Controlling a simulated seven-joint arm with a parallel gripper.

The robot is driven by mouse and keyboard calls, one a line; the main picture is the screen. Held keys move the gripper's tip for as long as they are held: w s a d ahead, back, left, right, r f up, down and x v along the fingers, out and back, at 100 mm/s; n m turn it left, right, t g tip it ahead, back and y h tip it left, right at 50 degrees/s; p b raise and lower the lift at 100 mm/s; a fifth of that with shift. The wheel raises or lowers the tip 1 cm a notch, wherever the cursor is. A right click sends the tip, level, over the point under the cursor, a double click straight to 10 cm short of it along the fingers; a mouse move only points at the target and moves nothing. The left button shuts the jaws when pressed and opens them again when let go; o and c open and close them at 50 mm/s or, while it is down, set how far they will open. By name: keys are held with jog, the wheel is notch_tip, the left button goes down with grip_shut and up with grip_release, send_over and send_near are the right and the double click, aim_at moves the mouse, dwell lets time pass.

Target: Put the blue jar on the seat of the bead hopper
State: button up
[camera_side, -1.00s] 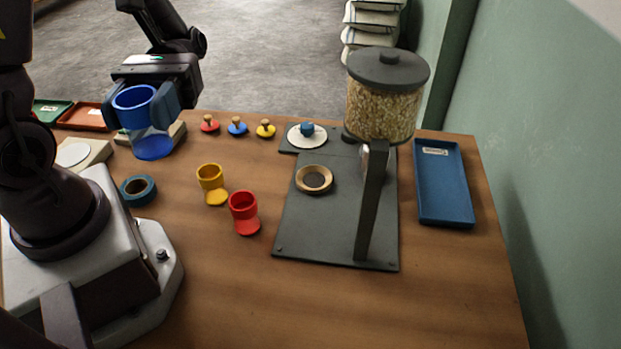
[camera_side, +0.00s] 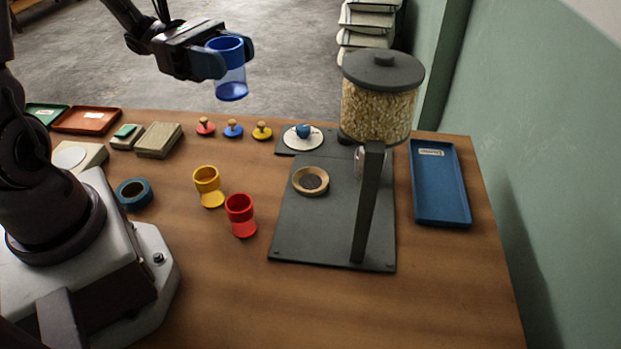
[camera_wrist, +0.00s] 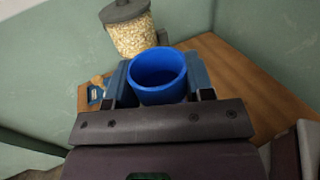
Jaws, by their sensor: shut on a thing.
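The blue jar (camera_side: 229,71) has an opaque blue upper band and a clear blue lower part. My gripper (camera_side: 228,60) is shut on it and holds it upright, high above the back of the table. In the wrist view the jar (camera_wrist: 158,75) sits between the fingers with its open mouth showing. The bead hopper (camera_side: 377,108) stands right of the jar, a clear drum of pale beads with a grey lid on a post. Its seat, a wooden ring with a dark middle (camera_side: 311,181), lies on the dark base plate (camera_side: 320,235), and is empty.
A yellow jar (camera_side: 208,186) and a red jar (camera_side: 241,215) stand left of the base plate. Several knobbed pegs (camera_side: 233,129) line the back edge. A teal tape ring (camera_side: 134,193) lies near my base. A blue tray (camera_side: 440,184) is at the right.

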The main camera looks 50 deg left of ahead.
notch_tip(320, 180, down, 13)
jog(key=w+f, duration=0.3)
jog(key=w, duration=0.1)
jog(key=w+f, duration=0.3)
jog(key=w, duration=0.2)
jog(key=w+f, duration=0.3)
jog(key=w, duration=0.1)
jog(key=shift+w+d+f, duration=0.15)
jog(key=shift+w+f, duration=0.05)
jog(key=shift+f, duration=0.05)
jog(key=shift+w+f, duration=0.15)
jog(key=shift+f, duration=0.75)
jog(key=shift+w+f, duration=0.15)
jog(key=shift+f, duration=0.75)
jog(key=shift+f, duration=0.1)
jog(key=o, duration=1)
jog(key=shift+c, duration=0.2)
